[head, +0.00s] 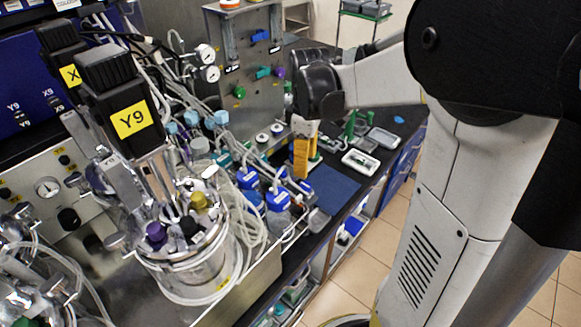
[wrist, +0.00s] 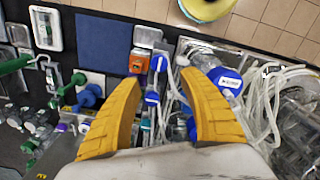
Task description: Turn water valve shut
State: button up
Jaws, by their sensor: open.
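A metal panel (head: 248,55) in the head view carries several valve handles: a blue handle (head: 260,36) at the top, a teal handle (head: 263,72) below it, a purple one (head: 280,73) beside that and a green knob (head: 239,92) lower down. Their labels are too small to read, so I cannot tell which is the water valve. My gripper (head: 301,172) points down over the bench, to the right of and below the panel. In the wrist view my gripper (wrist: 159,80) has its yellow fingers spread, with nothing held between them.
Blue-capped bottles (head: 278,200) and loose tubing stand left of my gripper. A dark blue mat (head: 335,187) and white trays (head: 360,162) lie to the right. The Y9 bioreactor (head: 185,255) fills the left foreground. Floor (head: 375,255) shows beyond the bench edge.

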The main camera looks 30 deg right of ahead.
aim_at(304, 184)
notch_tip(304, 184, down, 9)
jog(key=shift+r+b, duration=0.15)
jog(key=shift+b, duration=0.75)
jog(key=shift+c, duration=0.2)
grip_shut()
